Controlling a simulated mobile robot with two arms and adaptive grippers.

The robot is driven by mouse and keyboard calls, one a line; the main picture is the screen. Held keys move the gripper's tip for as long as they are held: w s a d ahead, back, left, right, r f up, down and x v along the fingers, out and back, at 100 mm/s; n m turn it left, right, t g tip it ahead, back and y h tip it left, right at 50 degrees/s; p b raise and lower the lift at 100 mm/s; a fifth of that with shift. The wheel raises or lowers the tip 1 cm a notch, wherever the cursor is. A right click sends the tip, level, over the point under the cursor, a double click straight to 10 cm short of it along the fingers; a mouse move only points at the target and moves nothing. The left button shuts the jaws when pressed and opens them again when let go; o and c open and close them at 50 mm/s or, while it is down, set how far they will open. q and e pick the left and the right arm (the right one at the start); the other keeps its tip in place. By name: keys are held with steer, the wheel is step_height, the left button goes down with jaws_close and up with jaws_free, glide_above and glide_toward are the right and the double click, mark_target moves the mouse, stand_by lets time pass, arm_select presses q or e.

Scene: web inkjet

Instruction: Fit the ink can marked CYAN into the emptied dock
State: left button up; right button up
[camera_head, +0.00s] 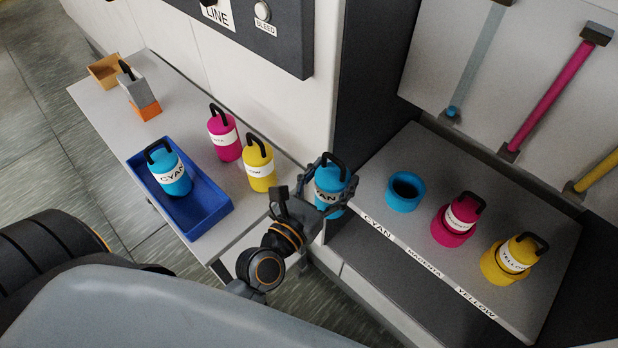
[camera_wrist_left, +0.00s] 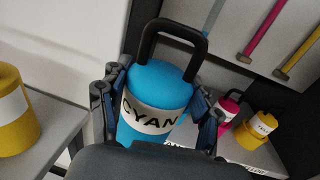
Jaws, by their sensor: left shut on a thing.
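A blue ink can marked CYAN (camera_head: 327,196), with a black loop handle, is upright in my left gripper (camera_head: 322,182). The fingers close around its sides; the can also shows large in the left wrist view (camera_wrist_left: 158,87). The emptied dock, an open blue ring (camera_head: 405,191) behind the CYAN label (camera_head: 377,227), is on the grey shelf to the right of the held can. The can is apart from the dock, near the shelf's left edge. A second can marked CYAN (camera_head: 170,173) stands in the blue tray (camera_head: 208,222) on the side table. My right gripper is not in view.
Magenta (camera_head: 460,214) and yellow (camera_head: 516,255) cans sit in the docks beside the empty one. Loose magenta (camera_head: 223,138) and yellow (camera_head: 259,168) cans stand on the side table (camera_head: 125,152). A dark cabinet wall (camera_head: 365,90) rises behind the held can.

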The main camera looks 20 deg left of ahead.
arm_select(q)
steer(key=w+d+m+g+h, duration=0.3)
steer(key=w+d+m+h, duration=0.2)
steer(key=w+d, duration=1)
steer(key=w+h, duration=0.2)
steer(key=w, duration=0.1)
steer(key=shift+m+h, duration=0.3)
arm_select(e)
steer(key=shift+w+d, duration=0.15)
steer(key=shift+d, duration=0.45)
arm_select(q)
steer(key=shift+w, duration=0.1)
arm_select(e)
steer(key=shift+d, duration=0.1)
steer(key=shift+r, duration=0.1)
arm_select(q)
step_height(320, 180, down, 6)
steer(key=b, duration=0.4)
steer(key=shift+b, duration=0.4)
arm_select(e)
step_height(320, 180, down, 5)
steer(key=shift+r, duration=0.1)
arm_select(q)
steer(key=shift+r, duration=0.1)
